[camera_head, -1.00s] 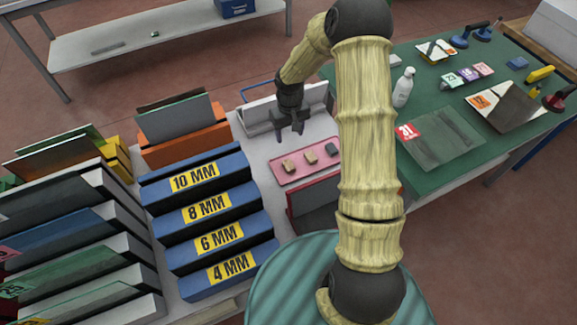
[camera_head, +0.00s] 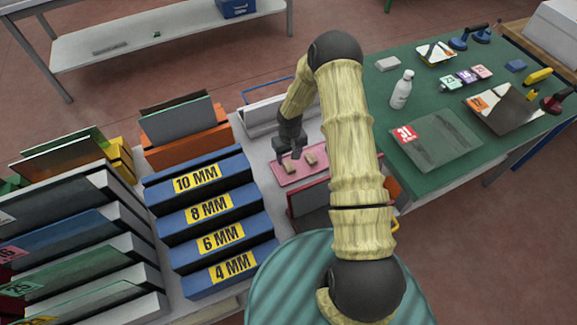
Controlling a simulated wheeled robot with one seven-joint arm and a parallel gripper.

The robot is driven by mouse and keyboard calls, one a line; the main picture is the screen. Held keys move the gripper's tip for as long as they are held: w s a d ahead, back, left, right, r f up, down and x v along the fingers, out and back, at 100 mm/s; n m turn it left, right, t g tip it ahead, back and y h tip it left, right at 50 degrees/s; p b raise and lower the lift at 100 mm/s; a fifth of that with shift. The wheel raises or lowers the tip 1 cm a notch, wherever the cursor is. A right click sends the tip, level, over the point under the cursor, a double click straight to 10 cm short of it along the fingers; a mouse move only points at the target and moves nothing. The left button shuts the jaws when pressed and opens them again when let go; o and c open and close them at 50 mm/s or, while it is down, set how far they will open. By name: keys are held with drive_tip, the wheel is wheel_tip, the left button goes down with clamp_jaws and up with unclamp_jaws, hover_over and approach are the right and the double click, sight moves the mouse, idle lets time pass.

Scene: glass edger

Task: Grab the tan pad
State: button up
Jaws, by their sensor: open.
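A pink tray (camera_head: 287,178) lies on the pale bench. A tan pad (camera_head: 289,166) sits toward its left end, and a second, brownish pad (camera_head: 310,159) sits to the right of it. From this view I cannot tell their shades apart well. My gripper (camera_head: 290,156) points down, open and empty, just above the left pad. Its fingers partly cover that pad, and I cannot tell whether they touch it. The right end of the tray is hidden behind my arm.
A white rack (camera_head: 262,118) stands behind the tray, and a red-edged holder (camera_head: 309,198) stands in front. Blue slotted racks (camera_head: 238,168) marked by thickness are at left. A green table (camera_head: 455,105) with a white bottle (camera_head: 402,90) is at right.

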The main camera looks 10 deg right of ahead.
sight(290, 167)
drive_tip(key=shift+w+d+f, duration=0.1)
drive_tip(key=shift+f, duration=0.3)
drive_tip(key=shift+s+f+p, duration=0.25)
drive_tip(key=shift+f+p, duration=0.1)
drive_tip(key=shift+f, duration=0.1)
drive_tip(key=shift+f+p, duration=0.65)
drive_tip(key=shift+f, duration=1.5)
drive_tip(key=c, duration=1)
